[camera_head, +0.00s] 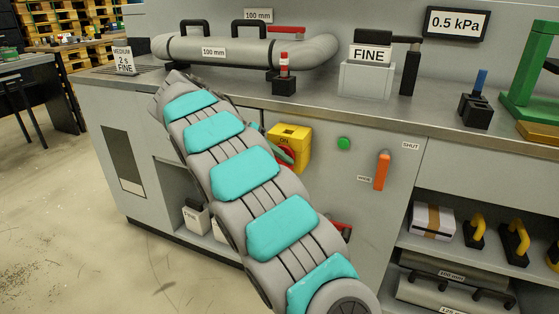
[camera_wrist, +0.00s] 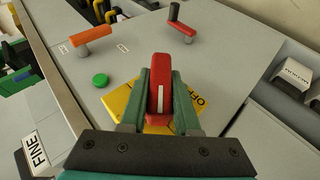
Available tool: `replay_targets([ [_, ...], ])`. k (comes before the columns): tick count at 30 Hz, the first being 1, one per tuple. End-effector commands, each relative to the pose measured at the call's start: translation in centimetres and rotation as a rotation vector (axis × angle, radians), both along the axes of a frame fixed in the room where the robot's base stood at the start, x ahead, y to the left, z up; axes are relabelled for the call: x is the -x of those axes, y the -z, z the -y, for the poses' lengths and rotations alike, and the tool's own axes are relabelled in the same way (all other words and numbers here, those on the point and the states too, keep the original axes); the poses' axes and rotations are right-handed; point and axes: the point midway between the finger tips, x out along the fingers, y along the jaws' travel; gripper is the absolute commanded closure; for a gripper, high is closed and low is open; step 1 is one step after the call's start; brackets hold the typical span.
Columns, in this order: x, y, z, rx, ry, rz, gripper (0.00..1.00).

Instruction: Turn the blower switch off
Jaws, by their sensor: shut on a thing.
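The blower switch is a yellow box (camera_head: 291,139) marked ON on the cabinet front, with a red handle (camera_head: 286,155). In the wrist view the red handle (camera_wrist: 159,84) stands between the two green fingers of my gripper (camera_wrist: 160,76), which is shut on it. The handle's white stripe points towards the picture top. Part of the yellow plate (camera_wrist: 118,104) shows around the fingers, and the OFF mark (camera_wrist: 197,99) lies right of the handle. My arm covers part of the switch in the head view.
A green button (camera_head: 344,144) and an orange handle (camera_head: 382,170) sit right of the switch. A red lever (camera_wrist: 181,29) shows farther off. The bench top (camera_head: 330,108) above carries a grey pipe (camera_head: 240,52) and a FINE-labelled box (camera_head: 366,78).

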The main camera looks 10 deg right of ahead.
Motion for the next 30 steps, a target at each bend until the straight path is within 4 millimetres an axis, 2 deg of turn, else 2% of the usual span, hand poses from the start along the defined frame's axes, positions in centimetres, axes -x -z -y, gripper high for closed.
replay_targets([
  [12,-0.08,0.02,-0.11,0.007,-0.004,-0.003,1.0],
  [13,-0.09,0.02,-0.1,0.007,-0.004,-0.003,0.69],
  [20,-0.05,-0.01,-0.06,0.007,-0.002,-0.004,0.43],
  [21,-0.05,0.0,-0.05,0.007,-0.002,-0.004,0.4],
  [30,0.05,-0.13,0.0,0.007,-0.001,-0.003,0.4],
])
